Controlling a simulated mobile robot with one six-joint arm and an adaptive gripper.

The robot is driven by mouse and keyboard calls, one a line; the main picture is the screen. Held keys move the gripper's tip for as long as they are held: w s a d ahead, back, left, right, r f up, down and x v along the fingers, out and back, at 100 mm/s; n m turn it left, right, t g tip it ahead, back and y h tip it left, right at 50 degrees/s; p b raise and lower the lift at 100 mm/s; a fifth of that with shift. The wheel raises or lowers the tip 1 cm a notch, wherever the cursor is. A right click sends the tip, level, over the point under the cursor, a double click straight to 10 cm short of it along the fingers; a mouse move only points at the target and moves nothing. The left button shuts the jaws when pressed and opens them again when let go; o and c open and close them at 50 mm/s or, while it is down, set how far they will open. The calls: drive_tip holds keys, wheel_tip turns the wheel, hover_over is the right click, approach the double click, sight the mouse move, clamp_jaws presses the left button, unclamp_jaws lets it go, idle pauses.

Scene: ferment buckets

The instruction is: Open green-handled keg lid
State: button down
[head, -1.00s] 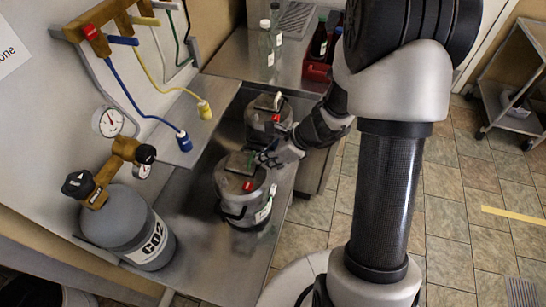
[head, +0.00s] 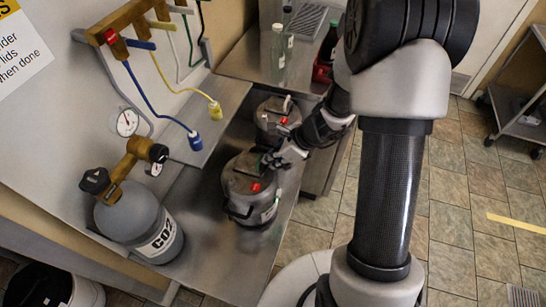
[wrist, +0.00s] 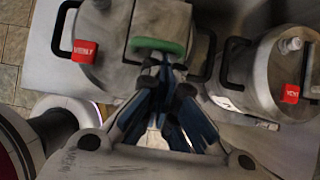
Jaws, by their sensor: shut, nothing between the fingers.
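The near grey keg (head: 239,190) stands upright on the steel bench and has a red tag (head: 256,187) on top. In the wrist view, this keg (wrist: 105,72) shows a green handle (wrist: 160,46) on its lid, which looks closed. The handle is hard to make out in the head view. My gripper (head: 277,159) is at the right edge of the near keg's top. In the wrist view my gripper (wrist: 162,72) has its fingers shut and empty, with the tips just below the green handle; I cannot tell whether they touch it.
A second grey keg (head: 268,122) stands behind; it also shows at right in the wrist view (wrist: 270,75). A CO2 cylinder (head: 140,220) is at left. Hoses with blue (head: 195,141) and yellow (head: 215,111) connectors hang nearby. Bottles (head: 278,55) stand at the back.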

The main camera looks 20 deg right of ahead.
sight(255, 161)
drive_tip(key=shift+w+a+r+p, duration=0.1)
drive_tip(key=shift+r+p, duration=0.25)
drive_tip(key=shift+p, duration=0.05)
drive_tip(key=p, duration=0.2)
drive_tip(key=r+g+h+p, duration=0.1)
drive_tip(key=p, duration=0.1)
drive_tip(key=r+p, duration=0.1)
drive_tip(key=p, duration=0.1)
drive_tip(key=shift+w+a+r+h, duration=0.15)
drive_tip(key=shift+w+a+h, duration=0.1)
drive_tip(key=shift+a+h, duration=0.15)
drive_tip(key=r+p, duration=0.1)
drive_tip(key=p, duration=0.2)
drive_tip(key=w+a+r+p, duration=0.1)
drive_tip(key=p, duration=0.2)
drive_tip(key=shift+a, duration=0.2)
drive_tip(key=a+r+g+h+p, duration=0.1)
drive_tip(key=p, duration=0.3)
drive_tip(key=shift+w+a, duration=0.1)
drive_tip(key=shift+w, duration=0.3)
drive_tip(key=w+a+r+p, duration=0.1)
drive_tip(key=w+a+p, duration=0.2)
drive_tip(key=p, duration=0.4)
drive_tip(key=shift+w+a+r+p, duration=0.25)
drive_tip(key=shift+a+r+p, duration=0.15)
drive_tip(key=shift+a, duration=0.4)
